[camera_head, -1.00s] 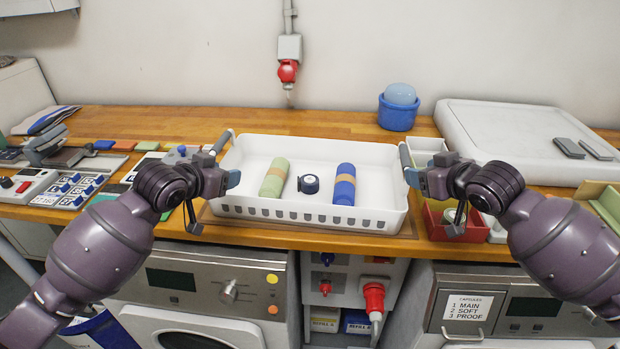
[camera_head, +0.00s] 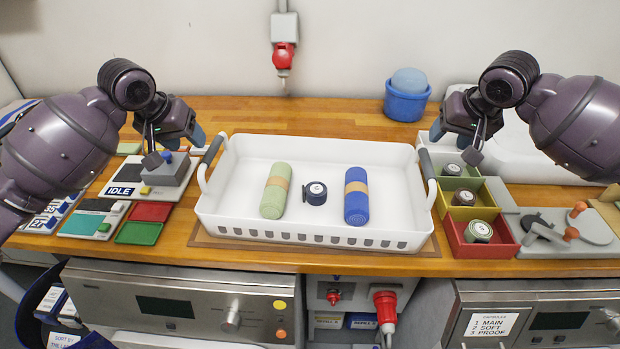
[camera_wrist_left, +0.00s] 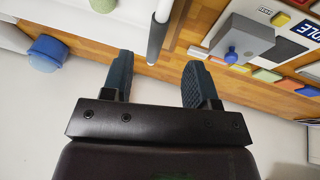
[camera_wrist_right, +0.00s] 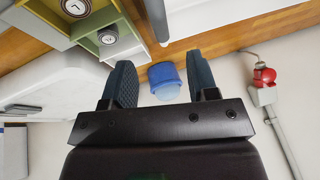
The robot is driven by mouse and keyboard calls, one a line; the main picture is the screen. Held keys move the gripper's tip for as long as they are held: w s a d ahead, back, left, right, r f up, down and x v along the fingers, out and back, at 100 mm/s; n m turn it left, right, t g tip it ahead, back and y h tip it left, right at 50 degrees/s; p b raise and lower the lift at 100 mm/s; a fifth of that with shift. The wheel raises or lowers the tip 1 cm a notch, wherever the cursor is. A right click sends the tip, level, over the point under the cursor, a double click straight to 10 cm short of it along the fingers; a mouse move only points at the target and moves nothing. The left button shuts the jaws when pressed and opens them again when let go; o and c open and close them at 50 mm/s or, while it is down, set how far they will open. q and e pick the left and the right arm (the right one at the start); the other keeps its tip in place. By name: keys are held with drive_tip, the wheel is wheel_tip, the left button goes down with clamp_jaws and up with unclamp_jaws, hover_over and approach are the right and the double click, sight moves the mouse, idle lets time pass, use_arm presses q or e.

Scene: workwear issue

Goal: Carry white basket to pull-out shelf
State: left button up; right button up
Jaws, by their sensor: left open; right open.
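The white basket (camera_head: 310,236) stands on the wooden counter in the head view, with a grey-gripped handle raised at each end. In it lie a green roll (camera_head: 274,190), a small dark round item (camera_head: 314,193) and a blue roll (camera_head: 356,196). My left gripper (camera_head: 196,138) is open and empty, above and behind the left handle (camera_head: 212,150). That handle also shows in the left wrist view (camera_wrist_left: 158,35). My right gripper (camera_head: 438,130) is open and empty, above and behind the right handle (camera_head: 427,165), which shows in the right wrist view (camera_wrist_right: 156,18). I cannot make out a pull-out shelf.
A blue tub (camera_head: 405,104) stands behind the basket. Coloured bins with round tins (camera_head: 478,232) sit close to its right. A grey box with a blue knob (camera_head: 170,170) and coloured pads (camera_head: 138,232) lie on the left. Machines (camera_head: 170,300) stand below the counter.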

sight(204, 157)
use_arm(q)
drive_tip(key=x, duration=1)
drive_tip(key=shift+d+f, duration=0.1)
drive_tip(key=shift+f, duration=0.15)
use_arm(e)
drive_tip(key=x, duration=1)
drive_tip(key=shift+f, duration=0.3)
use_arm(q)
drive_tip(key=shift+c, duration=0.3)
use_arm(e)
drive_tip(key=shift+c, duration=0.3)
use_arm(q)
clamp_jaws()
use_arm(e)
clamp_jaws()
drive_tip(key=shift+r, duration=0.1)
